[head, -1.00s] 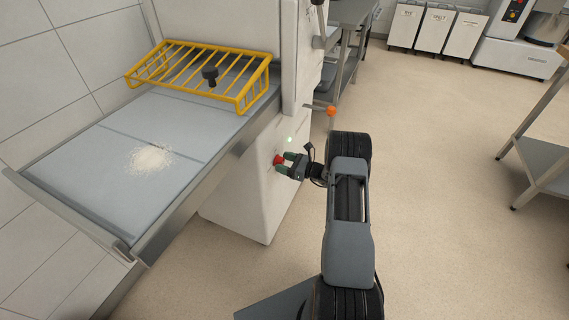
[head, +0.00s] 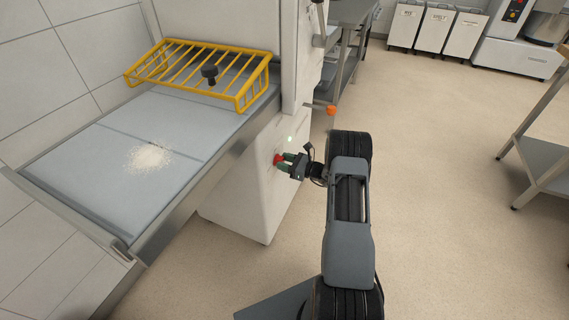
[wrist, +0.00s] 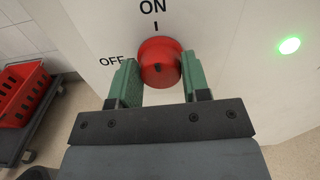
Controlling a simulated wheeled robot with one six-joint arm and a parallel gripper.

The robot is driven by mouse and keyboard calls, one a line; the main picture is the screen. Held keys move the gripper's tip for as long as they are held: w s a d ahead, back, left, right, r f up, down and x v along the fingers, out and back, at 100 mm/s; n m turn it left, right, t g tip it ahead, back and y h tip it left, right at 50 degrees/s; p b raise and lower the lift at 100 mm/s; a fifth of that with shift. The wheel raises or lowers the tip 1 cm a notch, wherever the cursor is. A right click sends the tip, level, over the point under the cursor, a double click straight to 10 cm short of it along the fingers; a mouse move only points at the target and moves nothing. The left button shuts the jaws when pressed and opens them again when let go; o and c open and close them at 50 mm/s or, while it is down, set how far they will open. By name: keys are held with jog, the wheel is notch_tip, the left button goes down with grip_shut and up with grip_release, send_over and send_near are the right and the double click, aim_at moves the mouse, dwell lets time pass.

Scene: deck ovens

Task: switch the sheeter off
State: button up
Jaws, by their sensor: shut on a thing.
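The sheeter (head: 240,195) is a white machine with a grey feed table (head: 85,170) and a yellow wire guard (head: 150,62). On its body is a red round knob (wrist: 158,55), also in the head view (head: 278,160). ON is printed above the knob with a short tick, and OFF to its left. A dark mark shows on the knob's face, near its middle. A green light (wrist: 289,45) glows to the right of the knob, lit. My gripper (wrist: 160,80), with green fingers, is shut on the knob, one finger on each side. The head view shows it at the knob too (head: 284,160).
Flour (head: 148,158) lies on the feed table. An orange ball knob (head: 331,110) sticks out above my gripper. A red crate (wrist: 22,100) on a dark dolly stands at left in the wrist view. Open floor lies to the right of my arm.

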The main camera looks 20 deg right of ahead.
jog(key=shift+s+a+f+n+b, duration=0.1)
jog(key=shift+n+b, duration=2.75)
jog(key=shift+b, duration=0.5)
jog(key=shift+a+f+n+b, duration=0.1)
jog(key=shift+f+n+b, duration=0.05)
jog(key=shift+n+b, duration=3)
jog(key=shift+s+f+n+b, duration=0.1)
jog(key=shift+n+b, duration=2.5)
jog(key=shift+b, duration=0.95)
jog(key=shift+r, duration=0.1)
jog(key=o, duration=0.9)
jog(key=shift+w, duration=0.1)
jog(key=shift+d, duration=0.1)
jog(key=p+v, duration=0.4)
jog(key=v, duration=0.9)
jog(key=shift+s+d, duration=0.25)
jog(key=shift+s, duration=0.05)
